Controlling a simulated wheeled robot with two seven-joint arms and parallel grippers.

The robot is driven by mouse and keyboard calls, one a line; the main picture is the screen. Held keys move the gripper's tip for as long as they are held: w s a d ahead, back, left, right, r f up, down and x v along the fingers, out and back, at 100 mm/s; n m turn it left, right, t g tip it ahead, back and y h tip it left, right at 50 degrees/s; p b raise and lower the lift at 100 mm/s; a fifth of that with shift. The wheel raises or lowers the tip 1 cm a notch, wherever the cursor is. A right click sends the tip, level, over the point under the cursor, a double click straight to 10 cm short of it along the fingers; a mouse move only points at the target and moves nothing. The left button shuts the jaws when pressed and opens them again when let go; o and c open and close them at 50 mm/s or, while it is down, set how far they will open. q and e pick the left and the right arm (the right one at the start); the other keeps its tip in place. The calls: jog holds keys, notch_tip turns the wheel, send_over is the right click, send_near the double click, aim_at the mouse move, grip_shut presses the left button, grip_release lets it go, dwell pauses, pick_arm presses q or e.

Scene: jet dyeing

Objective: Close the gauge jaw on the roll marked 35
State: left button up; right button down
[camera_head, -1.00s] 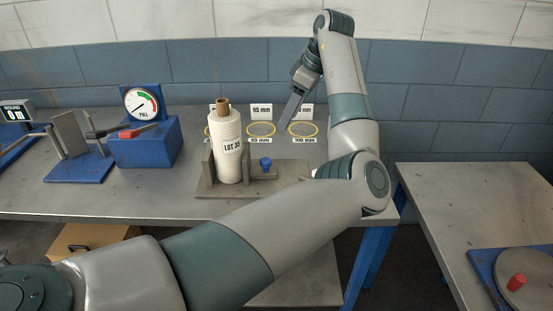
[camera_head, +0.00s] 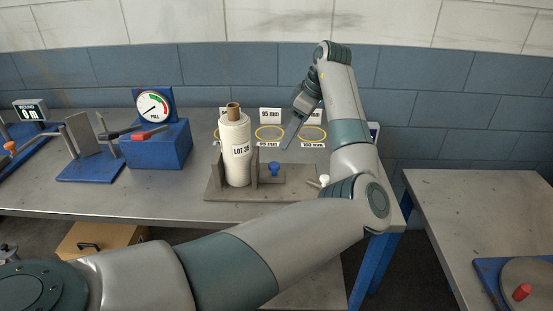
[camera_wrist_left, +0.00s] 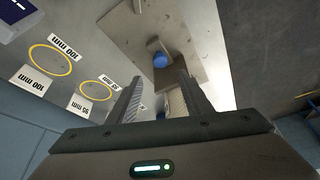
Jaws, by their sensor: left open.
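The white roll (camera_head: 235,150) labelled LOT 35, on a brown core, stands upright on the brown-grey gauge base (camera_head: 300,190), against a grey upright jaw (camera_head: 254,170). A blue knob (camera_head: 275,169) stands on the base right of that jaw; it also shows in the left wrist view (camera_wrist_left: 160,60). A white knob (camera_head: 324,180) is at the base's right end. My left gripper (camera_head: 288,142) points down above and behind the base, right of the roll. In the left wrist view its fingers (camera_wrist_left: 160,78) are apart. A pale object partly shows between them; I cannot tell what it is.
Yellow rings with size cards, including 95 mm (camera_head: 270,133), lie behind the gauge. A blue box (camera_head: 160,148) with a PULL dial stands left. My left forearm passes in front of the bench. A second table (camera_head: 470,210) is at the right.

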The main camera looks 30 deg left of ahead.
pick_arm(q)
jog(key=p, duration=0.1)
send_near(275, 164)
jog(key=f, duration=0.1)
jog(key=x, duration=0.2)
jog(key=p+x, duration=0.1)
jog(key=x, duration=0.2)
jog(key=shift+s+a+f, duration=0.15)
jog(key=shift+a+f, duration=0.05)
jog(key=shift+a, duration=0.2)
jog(key=shift+p+x, duration=0.4)
jog(key=shift+x, duration=0.5)
pick_arm(e)
jog(key=shift+s+d+r+g, duration=0.1)
jog(key=shift+s+d+r, duration=0.15)
jog(key=shift+r, duration=0.2)
jog(key=shift+s+d+r+g, duration=0.1)
jog(key=shift+s+d+r, duration=0.05)
jog(key=shift+s+r, duration=0.25)
jog(key=shift+s+d+r+g, duration=0.1)
jog(key=shift+s+d+r, duration=0.15)
jog(key=shift+r, duration=0.25)
pick_arm(q)
jog(key=shift+d, duration=0.1)
